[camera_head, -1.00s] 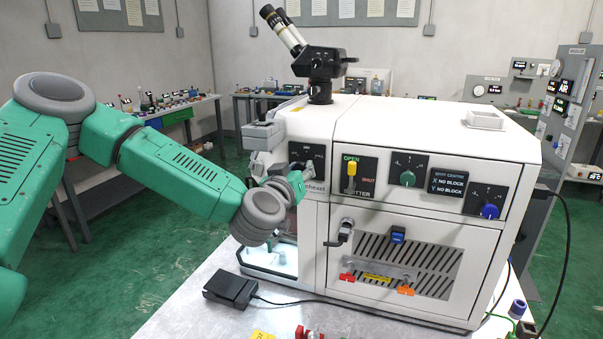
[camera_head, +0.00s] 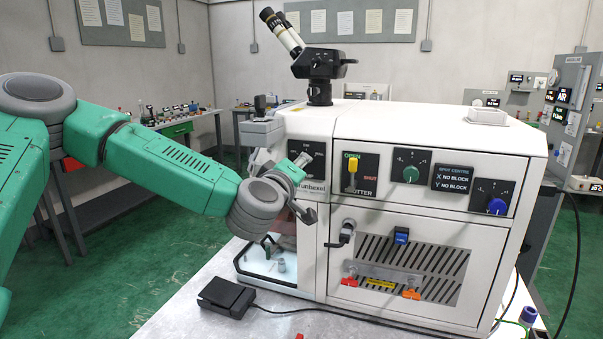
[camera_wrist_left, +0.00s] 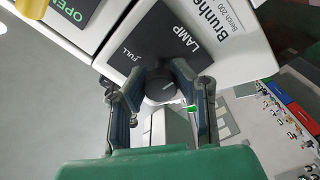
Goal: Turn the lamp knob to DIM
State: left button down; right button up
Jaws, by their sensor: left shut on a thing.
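The lamp panel (camera_head: 315,149) is a black plate at the upper left of the white machine's front. In the left wrist view the panel (camera_wrist_left: 160,40) shows the words LAMP and FULL. The dark round lamp knob (camera_wrist_left: 160,90) sits between the two fingers of my left gripper (camera_wrist_left: 161,78), which is shut on it. A light mark shows on the knob, but I cannot tell which setting it points to. In the head view my left gripper (camera_head: 296,172) is at the panel and covers part of it. My right gripper is not in view.
The shutter lever (camera_head: 352,170) is just right of the lamp panel. A green knob (camera_head: 411,174) and a blue knob (camera_head: 496,206) are further right. A microscope eyepiece (camera_head: 285,32) stands on top. A black pedal (camera_head: 227,297) lies on the table in front.

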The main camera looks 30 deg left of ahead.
pick_arm(q)
jog(key=shift+s+f+n, duration=0.1)
jog(key=shift+f+n, duration=0.2)
jog(key=shift+f, duration=0.25)
jog(key=c, duration=1.3)
grip_release()
jog(key=shift+r, duration=0.1)
jog(key=shift+o, duration=0.2)
jog(key=shift+a+r, duration=0.1)
jog(key=shift+r, duration=0.05)
jog(key=v, duration=0.7)
jog(key=shift+s, duration=0.2)
